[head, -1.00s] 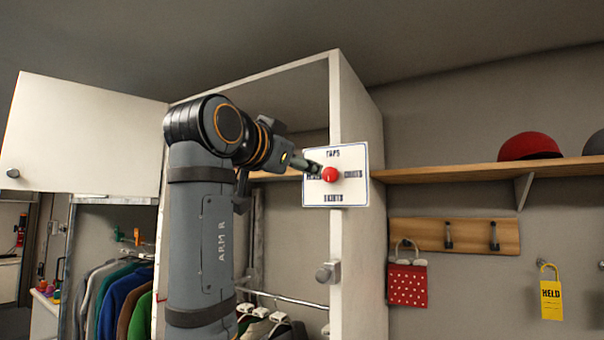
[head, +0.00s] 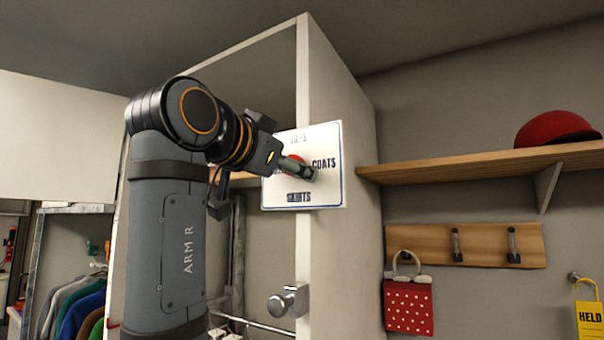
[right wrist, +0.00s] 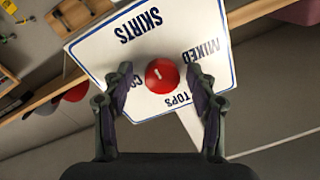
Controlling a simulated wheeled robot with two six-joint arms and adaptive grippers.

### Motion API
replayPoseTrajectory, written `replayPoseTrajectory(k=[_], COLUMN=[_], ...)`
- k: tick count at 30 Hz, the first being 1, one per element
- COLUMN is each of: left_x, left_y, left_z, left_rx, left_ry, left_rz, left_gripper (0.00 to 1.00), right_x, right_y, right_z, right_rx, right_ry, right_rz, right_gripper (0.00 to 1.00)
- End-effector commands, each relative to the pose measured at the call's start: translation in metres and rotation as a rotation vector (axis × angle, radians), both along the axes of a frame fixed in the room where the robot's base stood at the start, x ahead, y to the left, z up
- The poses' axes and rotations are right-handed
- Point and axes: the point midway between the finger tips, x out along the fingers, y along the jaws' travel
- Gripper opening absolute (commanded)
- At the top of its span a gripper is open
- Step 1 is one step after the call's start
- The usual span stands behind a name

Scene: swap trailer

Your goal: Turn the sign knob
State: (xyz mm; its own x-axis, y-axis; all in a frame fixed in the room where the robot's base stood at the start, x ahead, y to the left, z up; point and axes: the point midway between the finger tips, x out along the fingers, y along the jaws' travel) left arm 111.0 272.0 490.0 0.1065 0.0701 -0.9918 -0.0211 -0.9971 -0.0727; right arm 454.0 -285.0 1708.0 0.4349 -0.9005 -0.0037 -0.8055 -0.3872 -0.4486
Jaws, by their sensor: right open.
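A red round sign knob (right wrist: 165,76) with a small white mark sits in the middle of a white sign (right wrist: 90,55) lettered SKIRTS, MIXED, TOPS and COATS. I cannot tell which word the mark points to. In the head view the sign (head: 330,185) is on the front edge of a white cabinet, and the knob (head: 296,158) is mostly hidden behind my right gripper (head: 312,174). In the right wrist view my right gripper (right wrist: 160,85) is open, with one finger on each side of the knob and gaps between. My left gripper is not in view.
A wooden shelf (head: 470,162) with a red cap (head: 556,128) runs right of the white cabinet (head: 345,110). A metal cabinet knob (head: 281,303) sticks out below the sign.

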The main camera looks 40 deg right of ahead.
Motion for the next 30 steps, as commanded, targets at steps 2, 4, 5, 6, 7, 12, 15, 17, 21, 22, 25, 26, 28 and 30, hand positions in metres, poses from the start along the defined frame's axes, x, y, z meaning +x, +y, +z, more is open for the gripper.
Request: replayPoseTrajectory(k=[2,4,5,6,7,12,15,17,21,22,25,26,28,30], left_x=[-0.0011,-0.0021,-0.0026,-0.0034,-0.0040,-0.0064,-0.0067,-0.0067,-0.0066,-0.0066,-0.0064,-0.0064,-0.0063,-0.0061], left_y=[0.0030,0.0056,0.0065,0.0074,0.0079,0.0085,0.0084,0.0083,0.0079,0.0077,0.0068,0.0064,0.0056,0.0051], left_z=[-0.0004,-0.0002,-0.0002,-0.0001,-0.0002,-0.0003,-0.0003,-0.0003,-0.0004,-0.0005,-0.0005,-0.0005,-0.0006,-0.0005], left_rx=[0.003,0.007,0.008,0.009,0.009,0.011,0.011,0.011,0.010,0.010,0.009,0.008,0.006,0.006], left_ry=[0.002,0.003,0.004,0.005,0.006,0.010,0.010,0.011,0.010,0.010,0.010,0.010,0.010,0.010], left_rz=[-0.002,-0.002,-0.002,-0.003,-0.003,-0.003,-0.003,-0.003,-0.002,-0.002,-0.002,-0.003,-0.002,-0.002], left_gripper=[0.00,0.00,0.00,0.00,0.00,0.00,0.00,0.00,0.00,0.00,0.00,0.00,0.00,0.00], right_x=[-0.0007,-0.0009,-0.0009,-0.0009,-0.0009,-0.0009,-0.0009,-0.0009,-0.0009,-0.0009,-0.0008,-0.0008,-0.0008,-0.0007], right_y=[0.0016,0.0018,0.0019,0.0018,0.0018,0.0015,0.0015,0.0015,0.0014,0.0014,0.0014,0.0014,0.0014,0.0013], right_z=[-0.0002,0.0000,0.0000,0.0001,0.0001,0.0001,0.0001,0.0001,-0.0001,-0.0001,-0.0002,-0.0002,-0.0003,-0.0003], right_rx=[0.000,0.000,0.000,0.000,0.000,0.000,0.000,0.000,0.000,0.000,0.000,-0.001,-0.004,-0.009], right_ry=[0.000,0.000,0.000,0.000,0.000,0.000,0.000,0.000,0.000,0.000,0.002,0.004,0.011,0.028], right_rz=[0.001,0.000,0.000,0.000,0.000,0.000,0.000,0.000,0.000,0.000,0.000,0.000,0.000,0.000], right_gripper=[0.58,0.58,0.58,0.58,0.58,0.48,0.35,0.27,0.08,0.04,0.03,0.03,0.03,0.03])
